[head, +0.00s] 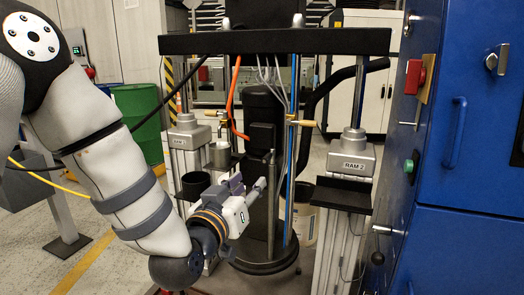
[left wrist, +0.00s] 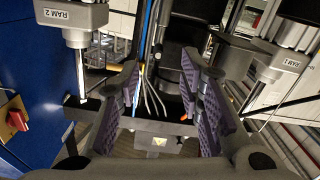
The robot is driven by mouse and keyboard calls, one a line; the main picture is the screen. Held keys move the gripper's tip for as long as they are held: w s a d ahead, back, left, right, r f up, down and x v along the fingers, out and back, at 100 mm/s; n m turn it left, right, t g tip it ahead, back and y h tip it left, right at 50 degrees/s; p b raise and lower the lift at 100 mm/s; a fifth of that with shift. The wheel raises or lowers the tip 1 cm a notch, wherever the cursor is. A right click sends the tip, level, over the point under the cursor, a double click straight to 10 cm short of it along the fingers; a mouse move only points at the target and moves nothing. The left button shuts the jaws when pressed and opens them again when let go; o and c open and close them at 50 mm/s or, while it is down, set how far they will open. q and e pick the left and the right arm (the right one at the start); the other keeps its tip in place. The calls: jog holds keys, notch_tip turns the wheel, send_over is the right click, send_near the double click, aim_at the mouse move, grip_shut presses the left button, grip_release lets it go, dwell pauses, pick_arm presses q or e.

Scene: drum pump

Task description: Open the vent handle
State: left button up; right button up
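My left gripper (head: 246,183) is in front of the drum pump in the middle of the head view, beside its upright rods. In the left wrist view its two purple-padded fingers (left wrist: 161,72) are spread apart, with no object held between them. The black pump body (head: 262,118) stands behind the gripper, and it also shows beyond the fingers in the left wrist view (left wrist: 180,38). I cannot clearly single out the vent handle; it may be small or hidden behind the gripper. My right gripper is out of view.
Ram 1 (head: 188,137) stands left of the pump and ram 2 (head: 351,158) right of it, under a black crossbar (head: 280,41). A blue cabinet (head: 470,225) fills the right side. An orange hose (head: 232,100) and cables hang near the pump. A green drum (head: 137,108) stands back left.

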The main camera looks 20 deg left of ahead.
aim_at(263, 163)
pick_arm(q)
jog(key=w, duration=0.3)
jog(key=w+b, duration=0.1)
jog(key=w, duration=0.3)
jog(key=w+r, duration=0.1)
jog(key=w, duration=0.3)
jog(key=shift+w+d, duration=0.2)
jog(key=shift+w, duration=0.4)
jog(key=shift+r, duration=0.1)
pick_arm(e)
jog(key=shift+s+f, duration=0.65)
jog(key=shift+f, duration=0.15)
pick_arm(q)
grip_shut()
